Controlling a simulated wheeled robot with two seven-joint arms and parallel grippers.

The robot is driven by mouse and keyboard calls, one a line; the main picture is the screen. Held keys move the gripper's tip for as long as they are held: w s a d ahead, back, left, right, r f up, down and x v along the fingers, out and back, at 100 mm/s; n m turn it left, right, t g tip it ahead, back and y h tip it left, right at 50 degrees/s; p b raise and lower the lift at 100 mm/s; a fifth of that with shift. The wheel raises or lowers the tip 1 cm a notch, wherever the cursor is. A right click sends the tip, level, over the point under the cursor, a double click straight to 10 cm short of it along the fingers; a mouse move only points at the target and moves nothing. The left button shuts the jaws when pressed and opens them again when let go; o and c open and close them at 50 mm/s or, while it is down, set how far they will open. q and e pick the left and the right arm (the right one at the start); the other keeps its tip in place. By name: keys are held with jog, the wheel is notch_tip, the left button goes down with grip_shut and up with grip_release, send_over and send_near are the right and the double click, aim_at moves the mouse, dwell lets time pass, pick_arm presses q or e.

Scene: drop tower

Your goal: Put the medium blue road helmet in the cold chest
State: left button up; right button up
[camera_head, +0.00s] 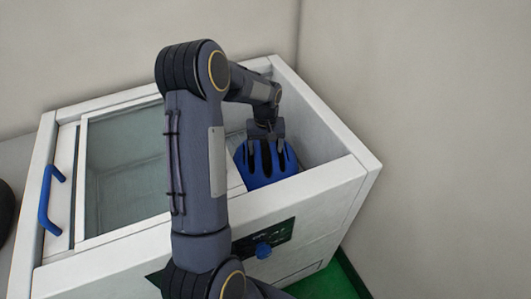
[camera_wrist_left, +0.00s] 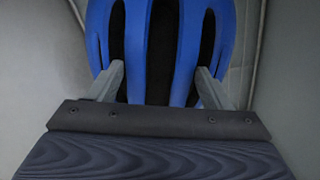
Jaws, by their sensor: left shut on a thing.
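The blue road helmet (camera_head: 262,166) with dark vents is inside the open right part of the white cold chest (camera_head: 345,172), below the rim level at its back. My left gripper (camera_head: 266,146) reaches down from above and is shut on the helmet. In the left wrist view the helmet (camera_wrist_left: 160,45) fills the top middle, with the two fingers (camera_wrist_left: 158,85) against its shell. I cannot tell whether the helmet touches the chest floor. My right gripper is not in view.
A sliding glass lid (camera_head: 125,165) with a blue handle (camera_head: 50,200) covers the left part of the chest. A blue knob (camera_head: 263,250) sits on the front panel. Walls stand close behind and to the right. A green mat (camera_head: 335,282) lies at the lower right.

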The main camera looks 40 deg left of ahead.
pick_arm(q)
notch_tip(320, 180, up, 13)
jog(key=p, duration=0.1)
jog(key=n+b, duration=0.3)
jog(key=b, duration=0.3)
send_near(257, 161)
jog(key=shift+n, duration=0.4)
notch_tip(257, 161, down, 9)
jog(key=shift+f+b, duration=0.15)
jog(key=shift+b, duration=1.05)
jog(key=shift+w+d+f, duration=0.2)
jog(key=shift+w+d, duration=0.05)
jog(key=shift+d, duration=0.35)
jog(key=shift+w+d+f, duration=0.2)
jog(key=shift+w+d, duration=0.1)
jog(key=shift+d, duration=0.35)
jog(key=shift+w+d+f, duration=0.2)
jog(key=shift+w+d, duration=0.05)
jog(key=shift+d, duration=0.35)
jog(key=shift+f+b, duration=0.1)
jog(key=shift+b, duration=0.25)
jog(key=o, duration=1.7)
jog(key=shift+c, duration=0.2)
